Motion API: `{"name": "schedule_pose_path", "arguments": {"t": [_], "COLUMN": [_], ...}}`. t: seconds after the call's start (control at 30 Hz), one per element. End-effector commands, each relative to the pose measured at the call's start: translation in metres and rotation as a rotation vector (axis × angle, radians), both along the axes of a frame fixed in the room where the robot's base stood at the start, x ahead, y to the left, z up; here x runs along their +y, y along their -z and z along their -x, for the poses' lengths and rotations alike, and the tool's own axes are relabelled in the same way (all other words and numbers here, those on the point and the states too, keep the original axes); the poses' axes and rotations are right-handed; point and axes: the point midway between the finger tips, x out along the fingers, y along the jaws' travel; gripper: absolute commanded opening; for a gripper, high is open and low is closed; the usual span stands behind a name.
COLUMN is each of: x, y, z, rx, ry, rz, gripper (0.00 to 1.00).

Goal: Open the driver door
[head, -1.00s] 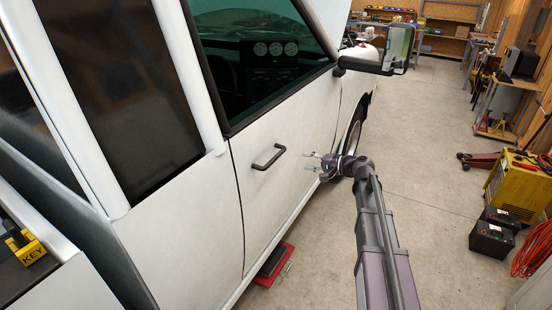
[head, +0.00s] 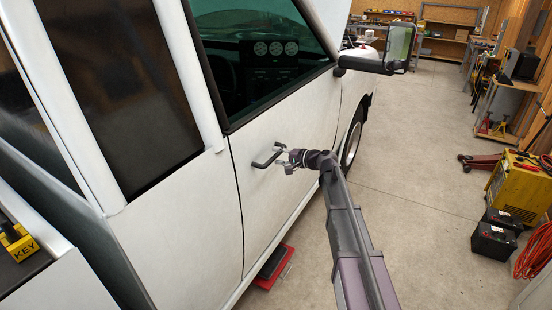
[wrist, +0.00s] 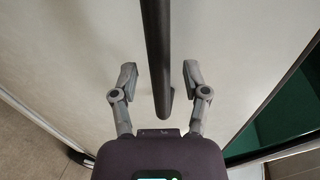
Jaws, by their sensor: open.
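The white driver door (head: 290,170) is shut in its frame, with a dark window above. Its black bar handle (head: 264,160) stands out from the panel near the door's rear edge. My gripper (head: 280,154) is at the handle's front end. In the wrist view, the handle (wrist: 157,55) runs between the two open fingers of my gripper (wrist: 160,82), with a gap on either side. Neither finger seems to touch the handle. The handle's far end runs out of the top of the wrist view.
A side mirror (head: 398,48) juts out above the door. A red tray (head: 272,267) lies on the floor below the door. A yellow machine (head: 520,185) and black batteries (head: 492,238) stand at the right. The floor between is clear.

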Motion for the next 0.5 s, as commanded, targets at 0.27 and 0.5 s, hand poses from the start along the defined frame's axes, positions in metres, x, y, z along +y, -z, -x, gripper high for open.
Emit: {"name": "schedule_pose_path", "arguments": {"t": [0.27, 0.5], "x": [0.0092, 0.009], "y": [0.0021, 0.002], "z": [-0.0047, -0.0046], "rx": [0.0, 0.0], "ry": [-0.001, -0.001], "rz": [0.0, 0.0], "gripper": [0.59, 0.56]}}
